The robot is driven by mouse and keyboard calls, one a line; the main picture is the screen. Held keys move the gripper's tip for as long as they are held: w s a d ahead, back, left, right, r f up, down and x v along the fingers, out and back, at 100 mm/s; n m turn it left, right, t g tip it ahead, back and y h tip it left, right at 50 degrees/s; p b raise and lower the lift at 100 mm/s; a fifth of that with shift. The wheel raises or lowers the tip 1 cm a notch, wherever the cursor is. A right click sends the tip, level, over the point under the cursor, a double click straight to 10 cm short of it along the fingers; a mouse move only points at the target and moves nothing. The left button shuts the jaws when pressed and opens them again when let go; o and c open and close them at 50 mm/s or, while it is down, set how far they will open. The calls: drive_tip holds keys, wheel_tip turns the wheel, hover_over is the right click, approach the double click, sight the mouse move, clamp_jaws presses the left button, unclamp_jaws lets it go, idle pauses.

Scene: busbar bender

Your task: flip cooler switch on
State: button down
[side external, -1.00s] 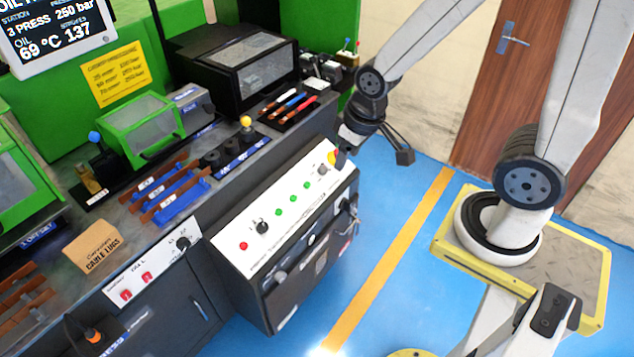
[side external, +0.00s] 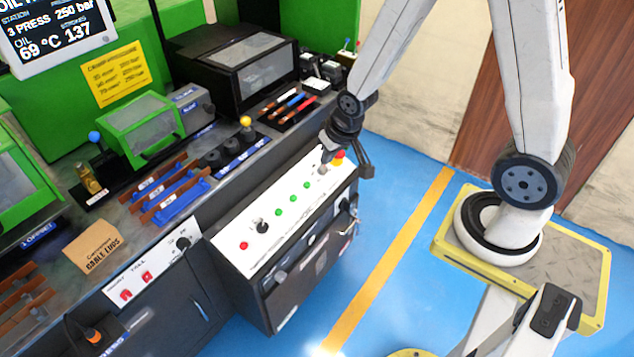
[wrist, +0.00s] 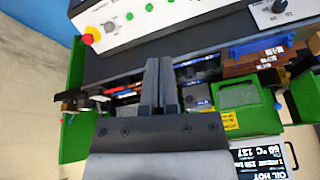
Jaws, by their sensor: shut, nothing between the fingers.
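My gripper (side external: 326,153) is shut and empty, above the far right end of the sloped white control panel (side external: 262,232). In the wrist view its two fingers (wrist: 158,85) are together, pointing over the bench. Just below it in the side view are a grey knob (side external: 322,170) and a red emergency stop with a yellow base (side external: 339,157). I cannot read which control is the cooler switch. The panel also has several green buttons (side external: 293,198), a black selector (side external: 262,227) and a red button (side external: 243,246). The wrist view shows the grey knob (wrist: 112,27) and emergency stop (wrist: 90,36).
A lower white panel (side external: 152,268) has two red switches (side external: 147,277) and a black knob (side external: 182,243). Blue racks with copper bars (side external: 170,195), a yellow-knobbed lever (side external: 246,122) and a green guard (side external: 138,130) stand on the bench. The blue floor (side external: 400,170) beside the cabinet is clear.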

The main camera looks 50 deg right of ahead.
drive_tip(key=w+d+f+m+t, duration=0.1)
drive_tip(key=w+d+f+m, duration=0.25)
drive_tip(key=f, duration=0.65)
drive_tip(key=m+t, duration=0.2)
drive_tip(key=m, duration=0.2)
hover_over(312, 241)
drive_tip(key=s+d, duration=0.2)
drive_tip(key=s, duration=0.2)
wheel_tip(312, 241, down, 9)
drive_tip(key=s+f+m+t, duration=0.1)
drive_tip(key=s+f+m, duration=0.2)
drive_tip(key=s+f, duration=0.2)
drive_tip(key=s+a+f+m+t, duration=0.1)
drive_tip(key=s+f+m, duration=0.3)
drive_tip(key=f, duration=0.7)
drive_tip(key=shift+s+a+f+t, duration=0.2)
drive_tip(key=shift+s+a+t, duration=0.15)
drive_tip(key=shift+s, duration=0.35)
drive_tip(key=shift+w+f, duration=0.1)
drive_tip(key=shift+w, duration=0.05)
drive_tip(key=shift+w+f, duration=0.95)
drive_tip(key=shift+w, duration=0.9)
drive_tip(key=shift+w+f, duration=0.9)
drive_tip(key=shift+w, duration=1)
drive_tip(key=shift+w+f, duration=0.95)
drive_tip(key=shift+w, duration=0.9)
drive_tip(key=shift+w, duration=0.1)
